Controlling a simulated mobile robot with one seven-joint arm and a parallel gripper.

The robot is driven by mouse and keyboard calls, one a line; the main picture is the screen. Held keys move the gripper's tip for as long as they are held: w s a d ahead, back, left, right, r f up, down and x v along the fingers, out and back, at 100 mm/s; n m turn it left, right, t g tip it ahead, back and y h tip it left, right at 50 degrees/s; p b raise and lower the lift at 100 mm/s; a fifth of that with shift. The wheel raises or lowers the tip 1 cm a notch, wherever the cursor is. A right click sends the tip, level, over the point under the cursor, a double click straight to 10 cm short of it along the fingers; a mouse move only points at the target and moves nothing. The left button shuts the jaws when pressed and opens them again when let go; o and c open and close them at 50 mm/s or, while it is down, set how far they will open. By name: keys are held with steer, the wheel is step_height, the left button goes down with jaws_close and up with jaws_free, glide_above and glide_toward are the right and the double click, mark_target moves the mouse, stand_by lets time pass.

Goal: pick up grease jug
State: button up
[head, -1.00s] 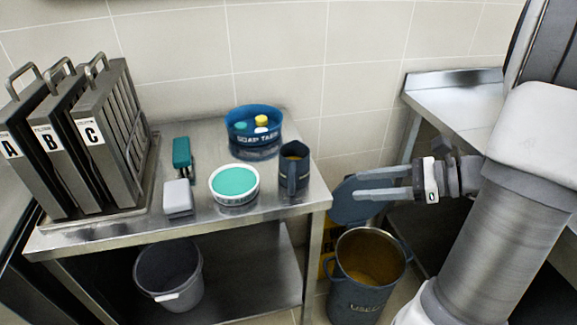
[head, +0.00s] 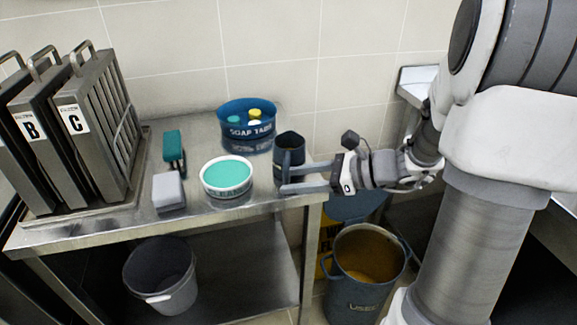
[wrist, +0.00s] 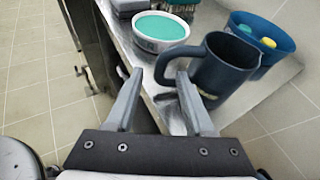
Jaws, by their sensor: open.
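The grease jug (head: 289,148) is a dark blue-grey jug standing upright near the right end of the steel table. In the wrist view the jug (wrist: 226,68) shows its handle on the left side, toward my fingers. My gripper (head: 284,179) is open and empty at the table's front right edge, in front of the jug. In the wrist view my gripper (wrist: 160,74) has its fingertips close to the handle, the right one nearest. I cannot tell whether they touch it.
A white tub of green paste (head: 226,178) stands left of the jug, and a blue soap-tabs tub (head: 246,133) behind it. Brushes (head: 169,190) and a filter rack (head: 85,140) are further left. A used-oil bucket (head: 360,290) stands on the floor below my arm.

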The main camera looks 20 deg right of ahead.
steer(key=x, duration=0.3)
steer(key=shift+d, duration=0.1)
jaws_close()
stand_by(1.3)
